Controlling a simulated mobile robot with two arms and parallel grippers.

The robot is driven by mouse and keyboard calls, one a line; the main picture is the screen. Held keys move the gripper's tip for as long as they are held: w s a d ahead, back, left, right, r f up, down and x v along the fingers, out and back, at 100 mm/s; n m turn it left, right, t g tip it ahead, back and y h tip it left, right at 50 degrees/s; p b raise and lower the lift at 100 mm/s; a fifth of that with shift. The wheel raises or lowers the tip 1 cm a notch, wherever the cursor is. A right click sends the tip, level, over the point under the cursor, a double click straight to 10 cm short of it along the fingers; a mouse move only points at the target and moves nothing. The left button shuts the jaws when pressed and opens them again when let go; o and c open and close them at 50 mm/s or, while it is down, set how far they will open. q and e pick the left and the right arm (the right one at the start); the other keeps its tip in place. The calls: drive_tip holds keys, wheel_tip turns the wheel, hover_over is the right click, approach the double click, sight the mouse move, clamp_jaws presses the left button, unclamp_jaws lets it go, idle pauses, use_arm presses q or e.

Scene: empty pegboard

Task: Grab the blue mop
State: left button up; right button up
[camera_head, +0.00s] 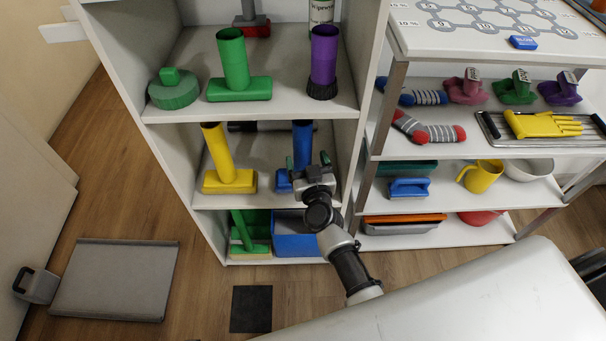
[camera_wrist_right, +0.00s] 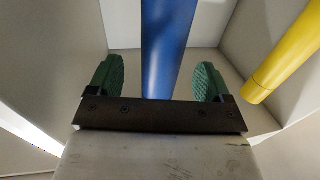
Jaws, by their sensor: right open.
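The blue mop (camera_head: 302,136) stands upright on the middle shelf of the left shelving unit, with a blue tube handle and a blue base partly hidden behind my gripper. My right gripper (camera_head: 308,161) is open in front of it, with green pads. In the right wrist view the blue mop handle (camera_wrist_right: 168,45) rises between the two spread fingers of my right gripper (camera_wrist_right: 161,80), with a gap to each pad. I cannot tell how deep the handle sits between them. My left gripper is not in view.
A yellow mop (camera_head: 217,150) stands left of the blue one and shows at the right of the wrist view (camera_wrist_right: 285,60). A green mop (camera_head: 234,65) and a purple brush (camera_head: 323,60) stand on the shelf above. Shelf walls (camera_head: 345,140) are close on the right.

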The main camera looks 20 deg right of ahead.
sight(305, 156)
drive_tip(key=w, duration=0.4)
drive_tip(key=shift+r+b, duration=0.1)
drive_tip(key=shift+b, duration=0.25)
drive_tip(key=shift+w, duration=0.1)
drive_tip(key=c, duration=1.3)
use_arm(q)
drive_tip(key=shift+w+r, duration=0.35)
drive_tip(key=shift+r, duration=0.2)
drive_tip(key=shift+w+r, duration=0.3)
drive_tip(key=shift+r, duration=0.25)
use_arm(e)
drive_tip(key=shift+c, duration=0.6)
drive_tip(key=shift+r, duration=0.15)
